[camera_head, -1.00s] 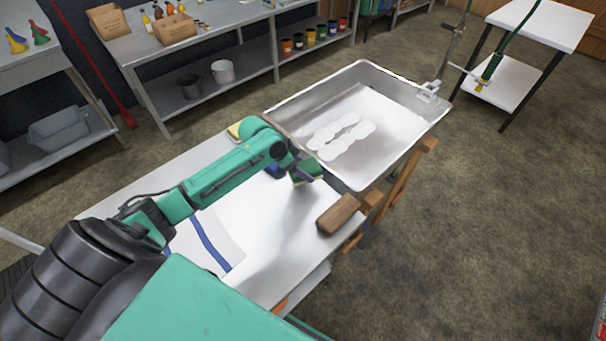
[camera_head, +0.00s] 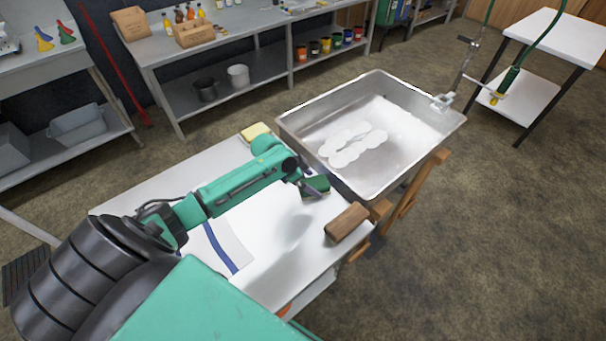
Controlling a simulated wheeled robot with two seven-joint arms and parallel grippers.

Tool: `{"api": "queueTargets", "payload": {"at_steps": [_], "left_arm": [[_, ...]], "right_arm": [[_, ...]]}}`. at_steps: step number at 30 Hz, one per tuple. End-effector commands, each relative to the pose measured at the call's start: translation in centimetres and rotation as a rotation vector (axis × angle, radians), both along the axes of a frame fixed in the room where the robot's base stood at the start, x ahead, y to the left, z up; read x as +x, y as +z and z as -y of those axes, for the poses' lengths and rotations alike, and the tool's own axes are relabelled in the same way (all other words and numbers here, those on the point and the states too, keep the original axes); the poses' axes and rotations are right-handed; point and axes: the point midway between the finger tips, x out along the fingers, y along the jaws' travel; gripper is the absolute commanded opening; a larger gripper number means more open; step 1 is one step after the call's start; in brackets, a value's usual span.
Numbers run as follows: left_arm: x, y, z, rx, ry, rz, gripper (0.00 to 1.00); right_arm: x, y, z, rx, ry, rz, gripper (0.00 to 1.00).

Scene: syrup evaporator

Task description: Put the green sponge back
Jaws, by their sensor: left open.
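The green sponge (camera_head: 317,184) is at my left gripper's fingertips, over the white table (camera_head: 275,262) close to the near wall of the metal pan. My left gripper (camera_head: 309,185) is open, with its jaws right at the sponge. I cannot tell whether the fingers still touch it, or whether it rests fully on the table. My left arm hides part of the table behind the gripper. My right gripper is out of view.
A large metal pan (camera_head: 293,131) with white round patches in it stands beyond the table. A wooden block (camera_head: 346,222) lies right of the sponge. A yellow sponge (camera_head: 255,131) lies at the table's far edge. A blue-striped white cloth (camera_head: 228,245) lies nearer.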

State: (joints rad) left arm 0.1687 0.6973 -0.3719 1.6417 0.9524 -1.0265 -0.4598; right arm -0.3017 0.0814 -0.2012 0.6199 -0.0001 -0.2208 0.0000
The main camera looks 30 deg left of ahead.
Motion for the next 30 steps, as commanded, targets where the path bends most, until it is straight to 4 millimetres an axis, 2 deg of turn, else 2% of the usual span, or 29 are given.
{"api": "queueTargets", "payload": {"at_steps": [9, 13, 17, 30], "left_arm": [[-3.1, 6.3, -2.7, 0.007, -0.005, 0.000, 1.00], [-4.1, 8.2, -3.5, 0.004, -0.003, -0.002, 1.00], [-4.4, 9.0, -3.7, 0.001, -0.004, -0.002, 1.00], [-4.3, 9.0, -3.7, 0.001, -0.004, -0.001, 1.00]], "right_arm": [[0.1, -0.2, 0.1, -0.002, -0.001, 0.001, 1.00], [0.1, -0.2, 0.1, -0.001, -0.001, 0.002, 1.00], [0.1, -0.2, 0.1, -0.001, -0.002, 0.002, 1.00], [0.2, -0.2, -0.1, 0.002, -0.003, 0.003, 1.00]]}}
